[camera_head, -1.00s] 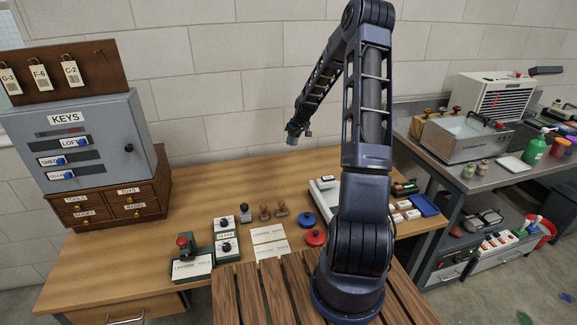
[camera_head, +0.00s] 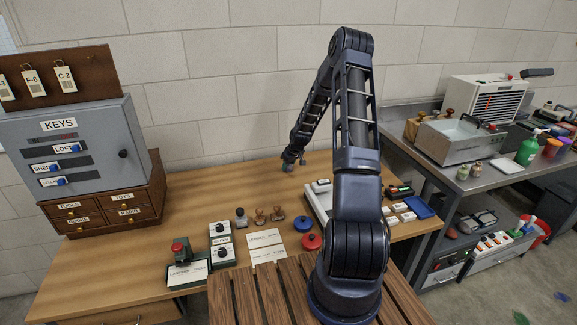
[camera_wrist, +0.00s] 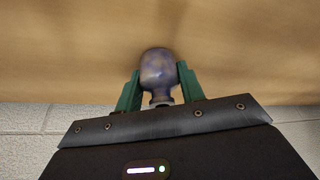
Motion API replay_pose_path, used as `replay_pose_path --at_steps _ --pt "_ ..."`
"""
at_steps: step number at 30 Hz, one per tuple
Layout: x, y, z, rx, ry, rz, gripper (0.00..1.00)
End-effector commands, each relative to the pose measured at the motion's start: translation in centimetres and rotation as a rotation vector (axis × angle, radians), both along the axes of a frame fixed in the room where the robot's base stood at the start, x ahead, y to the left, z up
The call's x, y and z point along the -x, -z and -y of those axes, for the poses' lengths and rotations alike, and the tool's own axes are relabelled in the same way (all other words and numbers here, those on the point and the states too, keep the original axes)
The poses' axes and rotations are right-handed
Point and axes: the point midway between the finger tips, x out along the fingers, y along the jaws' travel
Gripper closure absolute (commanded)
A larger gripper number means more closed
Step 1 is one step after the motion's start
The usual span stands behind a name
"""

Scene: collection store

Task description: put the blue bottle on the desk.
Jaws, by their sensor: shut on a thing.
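The blue bottle (camera_wrist: 158,70), mottled blue and brown with a rounded body, sits between the two green fingers of my gripper (camera_wrist: 157,84), which is shut on it. In the head view my gripper (camera_head: 289,162) is low at the back of the wooden desk (camera_head: 185,215), left of my upper arm links. The bottle is too small there to make out clearly. The wrist view shows the desk's wood close beyond the bottle; I cannot tell whether the bottle touches it.
Stampers (camera_head: 268,215), a blue round pad (camera_head: 303,223), a red one (camera_head: 311,242), cards and a grey device (camera_head: 319,196) occupy the desk's front and right. A key cabinet (camera_head: 75,140) stands at left. The desk's back middle is clear.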

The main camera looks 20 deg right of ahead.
Motion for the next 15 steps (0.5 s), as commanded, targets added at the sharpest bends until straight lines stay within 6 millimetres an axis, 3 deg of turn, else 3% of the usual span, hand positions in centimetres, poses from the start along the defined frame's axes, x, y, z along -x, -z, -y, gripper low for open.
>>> replay_pose_path --at_steps 10,11,13,15 --pt "-0.04 0.22 -0.01 0.0 0.0 0.001 0.86" --pt "-0.04 0.21 -0.01 0.0 0.0 0.001 0.57" --pt "-0.03 0.19 0.0 0.0 0.0 0.001 0.44" --pt "-0.03 0.19 0.0 0.0 0.0 0.001 0.4"
